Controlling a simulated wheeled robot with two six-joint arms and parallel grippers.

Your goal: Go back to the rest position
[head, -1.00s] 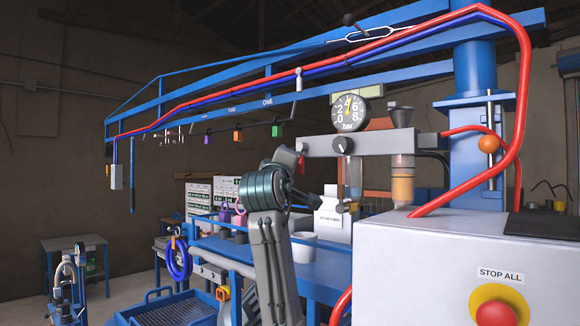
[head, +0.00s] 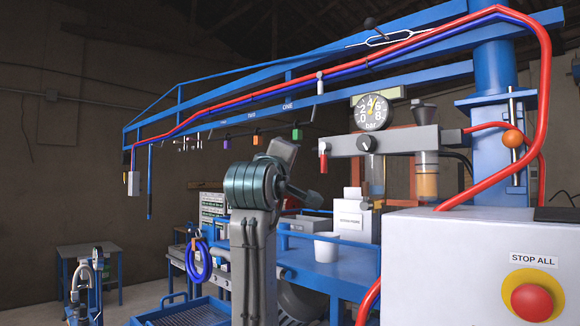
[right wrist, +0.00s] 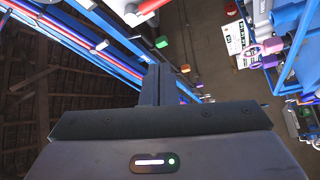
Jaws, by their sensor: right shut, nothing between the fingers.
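My right arm (head: 252,190) stands folded upward in the middle of the head view, in front of the blue bench. Its far end tilts up beside the bench. The fingers cannot be made out there. In the right wrist view my right gripper (right wrist: 157,85) shows as slim dark fingers closed together beyond the dark wrist housing, with nothing held. It points up toward the overhead blue beam and hangs clear of it, as far as I can tell. My left gripper is not in view.
The blue boom (head: 340,98) with red and blue hoses crosses overhead. The white cabinet with its red stop button (head: 531,302) is at right. A white cup (head: 327,247) stands on the blue bench (head: 325,268). A blue basket (head: 180,312) is low at left.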

